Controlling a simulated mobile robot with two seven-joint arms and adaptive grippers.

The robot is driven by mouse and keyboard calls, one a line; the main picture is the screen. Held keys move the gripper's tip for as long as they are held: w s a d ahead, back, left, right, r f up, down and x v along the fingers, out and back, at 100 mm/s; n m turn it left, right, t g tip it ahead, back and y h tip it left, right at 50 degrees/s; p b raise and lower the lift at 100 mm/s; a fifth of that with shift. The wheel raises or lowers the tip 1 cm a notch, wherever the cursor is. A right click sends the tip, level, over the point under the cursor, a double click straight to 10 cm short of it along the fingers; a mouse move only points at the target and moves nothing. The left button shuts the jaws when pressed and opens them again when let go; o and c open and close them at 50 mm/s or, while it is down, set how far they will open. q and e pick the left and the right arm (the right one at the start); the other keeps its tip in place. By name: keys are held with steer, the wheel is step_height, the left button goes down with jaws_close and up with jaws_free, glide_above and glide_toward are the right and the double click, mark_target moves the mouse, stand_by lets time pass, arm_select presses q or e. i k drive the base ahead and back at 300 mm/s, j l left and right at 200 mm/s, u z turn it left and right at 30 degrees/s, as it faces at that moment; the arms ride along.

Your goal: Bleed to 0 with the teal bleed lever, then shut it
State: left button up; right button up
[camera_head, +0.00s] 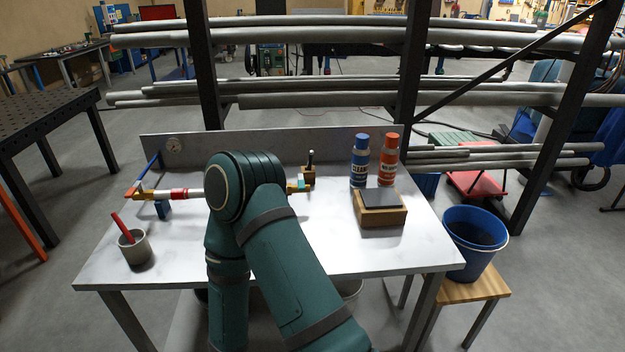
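On the white workbench (330,252) a horizontal pipe assembly runs along the back, with red and white sections (172,194) and an orange-brown piece (137,191) at its left end. A round gauge (173,145) sits at the back panel, its reading too small to tell. A small teal piece (303,185) shows at the right end of the assembly, just right of my arm; I cannot tell whether it is the bleed lever or how it is turned. My bent dark-green arm hides the middle of the assembly. Neither gripper shows.
A grey cup with a red stick (134,248) stands front left. A blue bottle (360,162), an orange bottle (388,162) and a wooden block with a dark top (379,209) are at right. A blue bucket (473,242) stands on a stool beside the bench. The front right of the benchtop is clear.

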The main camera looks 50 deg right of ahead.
mark_target(301, 181)
steer(key=z, duration=1.75)
